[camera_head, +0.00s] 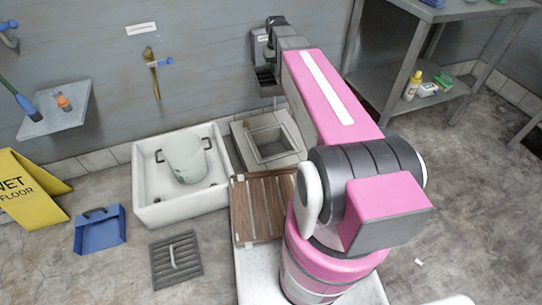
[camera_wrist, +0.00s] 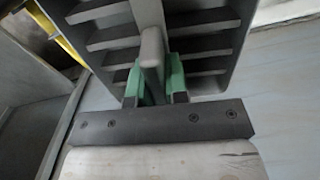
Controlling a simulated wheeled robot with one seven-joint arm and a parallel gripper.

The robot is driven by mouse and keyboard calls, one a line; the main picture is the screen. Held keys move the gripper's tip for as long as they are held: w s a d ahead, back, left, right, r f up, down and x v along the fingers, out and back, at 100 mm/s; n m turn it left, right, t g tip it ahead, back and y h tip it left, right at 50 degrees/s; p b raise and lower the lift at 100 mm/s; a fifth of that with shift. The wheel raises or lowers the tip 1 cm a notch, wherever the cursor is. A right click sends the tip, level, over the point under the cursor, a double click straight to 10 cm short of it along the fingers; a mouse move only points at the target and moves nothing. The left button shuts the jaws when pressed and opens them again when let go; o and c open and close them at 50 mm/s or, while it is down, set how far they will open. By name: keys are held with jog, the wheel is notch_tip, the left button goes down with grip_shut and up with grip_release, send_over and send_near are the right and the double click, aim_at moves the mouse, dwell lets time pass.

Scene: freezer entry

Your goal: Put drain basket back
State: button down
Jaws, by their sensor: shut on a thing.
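The drain basket (camera_wrist: 108,42) is dark grey with slatted openings and an upright handle bar. In the wrist view, the green fingertips of my gripper (camera_wrist: 156,82) are on either side of this handle, shut on it. In the head view, the basket (camera_head: 265,78) hangs beneath the far end of my arm, in front of the wall. A square drain opening with a pale frame (camera_head: 242,143) is in the floor below it. My arm hides part of the frame's right side. The slatted drain grate (camera_head: 177,261) with a handle lies flat on the floor, front left of the opening.
A white basin (camera_head: 150,205) holding a pale bucket (camera_head: 186,160) stands left of the drain. A wooden slatted mat (camera_head: 258,205) lies in front of it. A blue dustpan (camera_head: 99,232) and yellow floor sign (camera_head: 30,195) are at left. A metal rack (camera_head: 385,92) stands at right.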

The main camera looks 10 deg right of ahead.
jog(key=w+f, duration=0.4)
jog(key=f, duration=0.6)
jog(key=w+f, duration=0.3)
jog(key=f, duration=0.7)
jog(key=shift+n, duration=0.8)
jog(key=f, duration=2.5)
jog(key=w+f, duration=0.1)
jog(key=f, duration=1.1)
jog(key=shift+w+f, duration=0.1)
jog(key=shift+f, duration=0.3)
jog(key=shift+f, duration=0.15)
jog(key=c, duration=1.1)
grip_release()
